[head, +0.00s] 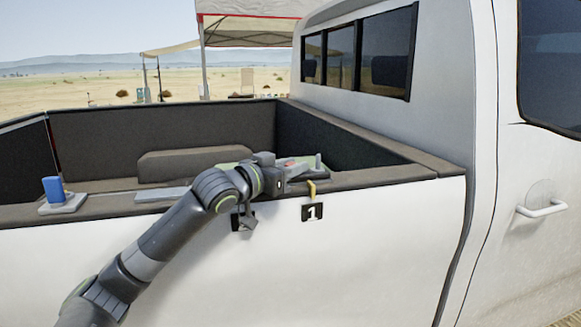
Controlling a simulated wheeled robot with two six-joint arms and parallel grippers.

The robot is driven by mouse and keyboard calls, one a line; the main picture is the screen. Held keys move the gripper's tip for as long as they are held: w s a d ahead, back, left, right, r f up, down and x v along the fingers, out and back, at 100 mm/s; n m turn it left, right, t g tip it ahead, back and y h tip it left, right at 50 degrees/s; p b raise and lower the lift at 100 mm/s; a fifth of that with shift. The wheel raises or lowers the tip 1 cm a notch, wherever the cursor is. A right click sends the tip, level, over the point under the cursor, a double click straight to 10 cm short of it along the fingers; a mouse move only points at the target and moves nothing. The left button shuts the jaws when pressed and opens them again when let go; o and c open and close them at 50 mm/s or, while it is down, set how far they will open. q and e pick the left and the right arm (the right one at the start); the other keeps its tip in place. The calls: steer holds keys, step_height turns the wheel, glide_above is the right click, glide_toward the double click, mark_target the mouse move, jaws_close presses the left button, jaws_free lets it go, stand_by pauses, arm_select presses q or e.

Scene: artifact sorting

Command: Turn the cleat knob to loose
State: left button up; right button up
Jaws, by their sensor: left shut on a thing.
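My left arm reaches in from the lower left to the top of the truck bed's side wall. My left gripper (290,170) is at the cleat above the label marked 1 (312,211). It is shut on what looks like the cleat knob, which the gripper mostly hides. A small red patch (287,162) shows at the fingers. A grey upright post (318,160) stands just right of them. A yellow piece (311,188) hangs over the rail below. Which way the knob is turned cannot be told. My right gripper is not in view.
A blue piece (53,189) stands on a grey plate (66,205) on the rail at the far left. A second dark label (240,222) is partly hidden by my wrist. The white cab (440,110) rises at the right. The truck bed lies behind the rail.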

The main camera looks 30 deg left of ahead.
arm_select(q)
steer(key=shift+f+n+y, duration=0.1)
steer(key=shift+n+y, duration=0.4)
steer(key=shift+y, duration=0.3)
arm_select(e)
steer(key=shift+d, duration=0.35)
arm_select(q)
steer(key=o, duration=1)
steer(key=shift+w+a, duration=0.1)
steer(key=shift+a, duration=0.05)
steer(key=shift+c, duration=0.2)
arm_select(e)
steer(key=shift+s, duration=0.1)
